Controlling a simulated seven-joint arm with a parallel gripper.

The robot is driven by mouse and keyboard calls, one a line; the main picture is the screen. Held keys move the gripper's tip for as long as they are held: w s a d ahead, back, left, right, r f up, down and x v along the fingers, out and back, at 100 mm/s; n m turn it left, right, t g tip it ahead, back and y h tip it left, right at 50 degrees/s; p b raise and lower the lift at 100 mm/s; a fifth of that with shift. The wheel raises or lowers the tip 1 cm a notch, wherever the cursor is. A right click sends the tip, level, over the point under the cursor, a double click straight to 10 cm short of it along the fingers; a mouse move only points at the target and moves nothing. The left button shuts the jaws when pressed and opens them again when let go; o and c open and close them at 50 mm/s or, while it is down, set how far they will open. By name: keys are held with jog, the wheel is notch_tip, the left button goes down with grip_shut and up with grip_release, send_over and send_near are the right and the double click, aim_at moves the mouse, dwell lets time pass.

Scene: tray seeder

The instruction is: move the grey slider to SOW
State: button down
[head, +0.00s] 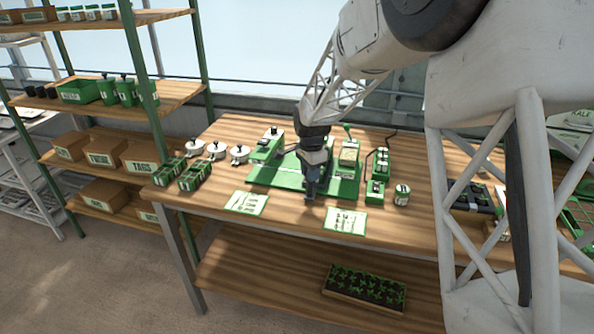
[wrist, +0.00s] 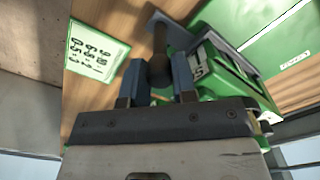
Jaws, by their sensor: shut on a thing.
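The green seeder (head: 345,190) stands on the wooden bench; its green body also shows at right in the wrist view (wrist: 235,75). My gripper (head: 311,195) is down at the seeder's front edge. In the wrist view its two blue-grey fingers (wrist: 160,88) are shut on a dark grey knob (wrist: 160,70) with a stem. The knob seems to be the grey slider's handle; my gripper hides it in the head view. I cannot read a SOW mark, and I cannot tell where the slider stands along its travel.
Printed cards (head: 246,203) and (head: 345,221) lie along the bench front. Green boxes (head: 195,175) and several white lidded pots (head: 217,150) stand left of the seeder. A small green-and-white can (head: 402,195) and a small green box (head: 375,192) stand to its right.

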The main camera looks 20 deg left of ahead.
jog(key=shift+d, duration=0.2)
jog(key=c, duration=0.9)
grip_release()
jog(key=shift+r, duration=0.15)
jog(key=shift+r, duration=3.8)
